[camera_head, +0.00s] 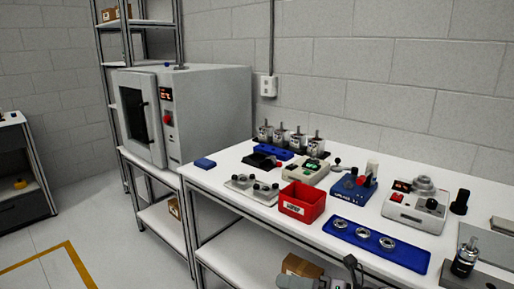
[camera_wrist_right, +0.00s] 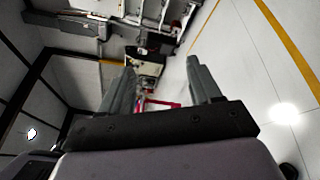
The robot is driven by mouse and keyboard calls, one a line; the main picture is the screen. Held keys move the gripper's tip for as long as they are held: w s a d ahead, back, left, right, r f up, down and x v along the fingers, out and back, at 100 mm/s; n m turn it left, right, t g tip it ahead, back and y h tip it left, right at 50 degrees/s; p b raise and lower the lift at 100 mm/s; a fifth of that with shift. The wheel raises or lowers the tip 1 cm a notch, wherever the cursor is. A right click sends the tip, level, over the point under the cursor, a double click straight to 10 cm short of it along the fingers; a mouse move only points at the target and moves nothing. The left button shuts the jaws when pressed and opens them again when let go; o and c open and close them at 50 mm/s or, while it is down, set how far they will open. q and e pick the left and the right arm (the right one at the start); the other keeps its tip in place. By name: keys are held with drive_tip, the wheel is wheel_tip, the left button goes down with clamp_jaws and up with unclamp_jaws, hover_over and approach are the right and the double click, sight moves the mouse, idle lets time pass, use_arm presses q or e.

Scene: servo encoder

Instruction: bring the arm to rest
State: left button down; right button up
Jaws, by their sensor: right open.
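My right gripper (camera_wrist_right: 162,68) shows in the right wrist view. Its two grey fingers stand well apart with nothing held between them. Behind them are the floor and some furniture, seen tilted and at a distance. In the head view, grey parts that look like my own arm show at the bottom edge, in front of the workbench (camera_head: 226,182); no fingertips can be made out there. My left gripper is in neither view.
The bench holds a red bin (camera_head: 302,203), a blue tray with metal rings (camera_head: 340,222), several devices and a dark metal cylinder part (camera_head: 466,256). A grey oven (camera_head: 215,105) stands to its left. A cardboard box (camera_head: 302,266) is on the lower shelf. Floor at left is clear.

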drive_tip(key=s+d+f+m+t+h, duration=0.1)
drive_tip(key=s+d+f+m+h, duration=0.3)
drive_tip(key=m, duration=0.7)
drive_tip(key=s+d+f+m+t+h, duration=0.2)
drive_tip(key=s+d+f+m+h, duration=0.2)
drive_tip(key=s+f+m, duration=0.4)
drive_tip(key=s+d+f+m+t+h, duration=0.2)
drive_tip(key=s+d+f+m+h, duration=0.3)
drive_tip(key=s+m, duration=0.4)
drive_tip(key=f+m+h, duration=0.1)
drive_tip(key=m, duration=0.5)
drive_tip(key=shift+s+m, duration=0.2)
drive_tip(key=shift+m, duration=0.1)
drive_tip(key=shift+f, duration=0.1)
